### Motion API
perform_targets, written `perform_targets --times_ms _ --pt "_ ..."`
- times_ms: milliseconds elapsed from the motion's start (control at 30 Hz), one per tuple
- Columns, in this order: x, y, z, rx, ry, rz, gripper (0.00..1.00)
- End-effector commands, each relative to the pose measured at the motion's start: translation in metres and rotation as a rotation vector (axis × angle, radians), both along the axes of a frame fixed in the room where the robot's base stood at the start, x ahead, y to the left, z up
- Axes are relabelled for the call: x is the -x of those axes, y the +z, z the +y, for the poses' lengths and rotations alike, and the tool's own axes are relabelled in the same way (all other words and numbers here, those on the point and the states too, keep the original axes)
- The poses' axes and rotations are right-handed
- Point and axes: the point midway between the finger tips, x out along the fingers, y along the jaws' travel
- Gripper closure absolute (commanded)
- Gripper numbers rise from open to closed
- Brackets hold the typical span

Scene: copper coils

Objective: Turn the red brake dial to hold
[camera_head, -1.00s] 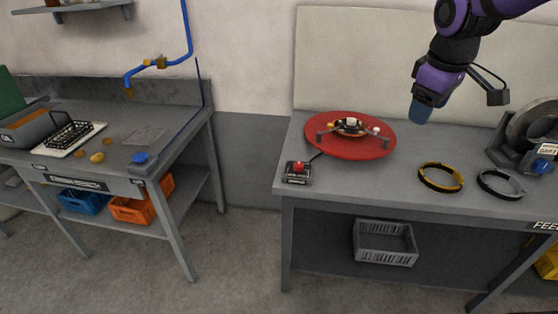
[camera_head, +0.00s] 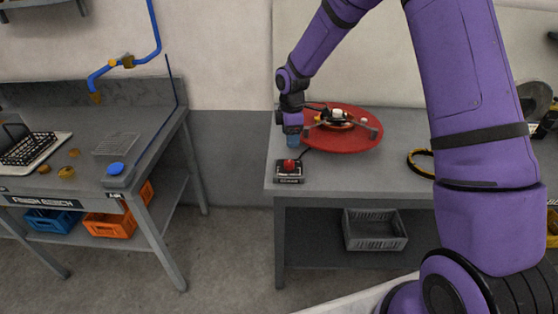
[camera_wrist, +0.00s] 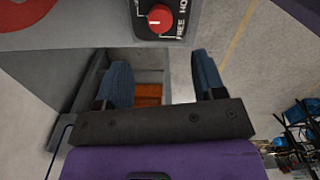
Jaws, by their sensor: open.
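The red brake dial (camera_head: 291,166) sits on a small dark box (camera_head: 289,178) at the front left corner of the right-hand table. In the wrist view the dial (camera_wrist: 160,18) is at the top, with a white pointer mark and the label "FREE HO..." beside it, partly cut off. The pointer's exact setting is hard to tell. My gripper (camera_head: 292,139) is just above and behind the dial in the head view. In the wrist view its two blue fingers (camera_wrist: 163,78) are spread apart, with nothing between them. I see no contact with the dial.
A red turntable (camera_head: 355,141) with a spoked hub stands right of the dial box, close to my gripper. A yellow ring (camera_head: 418,163) lies farther right, partly behind my arm. A grey crate (camera_head: 372,237) is on the shelf below. The aisle left of the table is clear.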

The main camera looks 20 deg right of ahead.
Motion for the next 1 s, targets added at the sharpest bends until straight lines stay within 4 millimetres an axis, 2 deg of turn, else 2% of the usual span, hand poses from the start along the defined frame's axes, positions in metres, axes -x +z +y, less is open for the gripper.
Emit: perform_targets --times_ms 167,600,800,1000 --pt "0.0 -0.014 0.0 0.0 0.004 0.004 0.37" --pt "0.0 -0.087 0.0 0.0 0.003 0.005 0.37" --pt "0.0 -0.105 0.001 0.0 0.003 0.003 0.37" --pt "-0.001 -0.109 0.0 -0.001 0.002 0.001 0.37"
